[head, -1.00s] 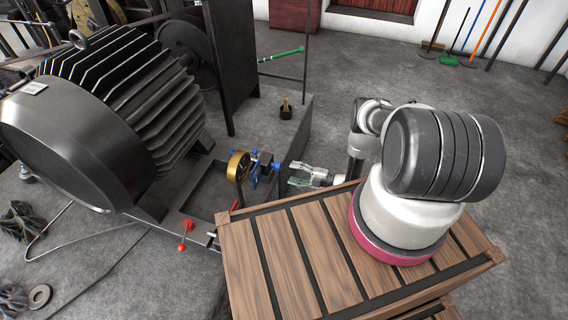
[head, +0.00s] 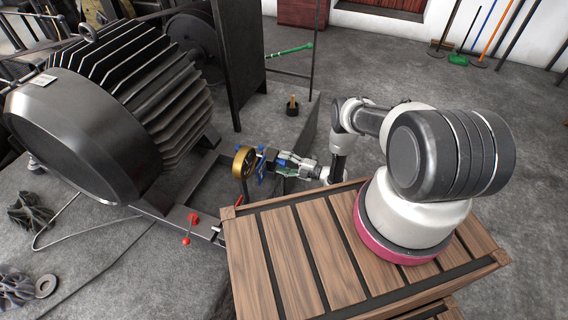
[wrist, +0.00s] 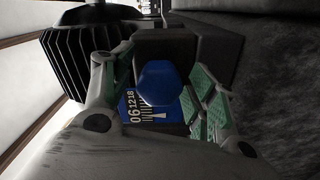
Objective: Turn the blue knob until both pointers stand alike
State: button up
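The blue knob (wrist: 160,83) is in the middle of the wrist view, in front of a blue scale plate (wrist: 131,110) with white numbers and ticks. One pale pointer (wrist: 159,115) shows on the plate below the knob; I cannot make out a second pointer. My gripper (wrist: 158,76) is open, with a green-padded finger on each side of the knob and gaps between. In the head view my gripper (head: 284,160) is at the blue fitting (head: 261,172), beside a round brass-rimmed gauge (head: 243,162). The gauge's face is turned away, and my gripper hides the knob there.
A large black finned dynamo (head: 130,110) stands on a frame at the left. A dark upright panel (head: 238,65) stands behind the fitting.

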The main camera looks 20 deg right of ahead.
jog(key=c, duration=0.8)
jog(key=shift+c, duration=0.2)
jog(key=shift+m, duration=0.3)
jog(key=m, duration=0.9)
jog(key=shift+m, duration=0.4)
jog(key=m, duration=0.3)
jog(key=shift+m, duration=0.3)
jog(key=m, duration=0.3)
jog(key=shift+m, duration=0.4)
jog(key=m, duration=0.5)
jog(key=shift+m, duration=0.4)
jog(key=shift+s, duration=0.1)
